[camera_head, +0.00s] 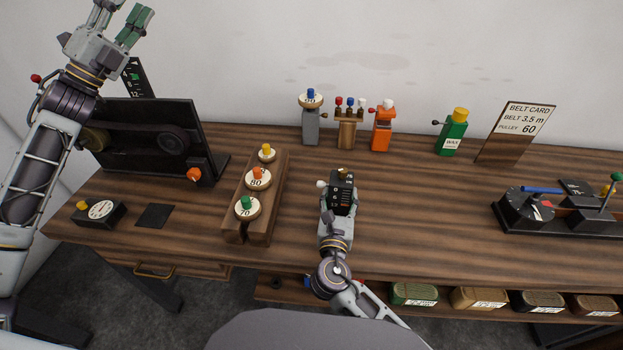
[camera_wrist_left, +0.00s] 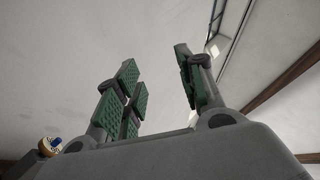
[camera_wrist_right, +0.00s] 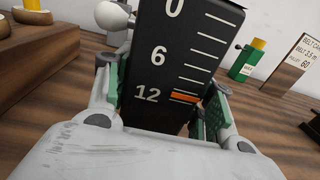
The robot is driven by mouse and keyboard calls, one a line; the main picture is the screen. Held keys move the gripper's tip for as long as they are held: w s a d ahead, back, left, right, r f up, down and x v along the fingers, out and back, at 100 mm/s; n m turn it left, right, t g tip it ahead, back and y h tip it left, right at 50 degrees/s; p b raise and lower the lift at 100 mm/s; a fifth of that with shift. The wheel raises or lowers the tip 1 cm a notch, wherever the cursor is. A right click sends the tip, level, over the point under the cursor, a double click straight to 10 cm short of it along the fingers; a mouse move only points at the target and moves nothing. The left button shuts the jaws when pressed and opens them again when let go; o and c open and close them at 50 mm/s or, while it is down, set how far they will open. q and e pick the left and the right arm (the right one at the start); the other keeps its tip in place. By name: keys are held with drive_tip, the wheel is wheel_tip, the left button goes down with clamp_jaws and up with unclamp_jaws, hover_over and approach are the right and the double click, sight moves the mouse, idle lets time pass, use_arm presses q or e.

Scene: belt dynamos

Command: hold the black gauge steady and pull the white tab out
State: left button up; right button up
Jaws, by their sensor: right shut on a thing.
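The black gauge (camera_head: 343,178) stands over the middle of the bench in the head view. In the right wrist view the gauge (camera_wrist_right: 178,60) fills the centre, with white marks 0, 6 and 12 and an orange bar near 12. My right gripper (camera_head: 338,206) is shut on it, with green pads on both sides. A white knob-like tab (camera_head: 321,184) sticks out of its left side; it also shows in the right wrist view (camera_wrist_right: 112,16). My left gripper (camera_head: 122,35) is raised at the upper left, far from the gauge. Its fingers (camera_wrist_left: 163,92) are apart and empty.
A wooden rack (camera_head: 263,215) with pulleys stands left of the gauge. Behind are a grey post (camera_head: 311,126), a wooden stand (camera_head: 347,132), an orange bottle (camera_head: 382,130) and a green wax bottle (camera_head: 452,134). A black belt machine (camera_head: 150,135) stands at left.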

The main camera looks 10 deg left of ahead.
use_arm(q)
drive_tip(key=d+f+m+g+h, duration=0.6)
drive_tip(key=d+f+m+g, duration=0.9)
drive_tip(key=d+m, duration=0.15)
drive_tip(key=m+g+y, duration=0.7)
drive_tip(key=m+g, duration=0.1)
drive_tip(key=m, duration=0.1)
approach(322, 185)
drive_tip(key=shift+w+a+r, duration=0.15)
drive_tip(key=shift+w+a, duration=0.15)
drive_tip(key=shift+a, duration=0.5)
drive_tip(key=shift+w+a+r, duration=0.15)
drive_tip(key=shift+w+a, duration=0.1)
drive_tip(key=shift+a, duration=0.5)
drive_tip(key=shift+w+a+r, duration=0.2)
drive_tip(key=shift+w+a, duration=0.1)
drive_tip(key=shift+a, duration=0.5)
drive_tip(key=x, duration=1.2)
drive_tip(key=shift+r, duration=0.2)
drive_tip(key=shift+s, duration=0.1)
clamp_jaws()
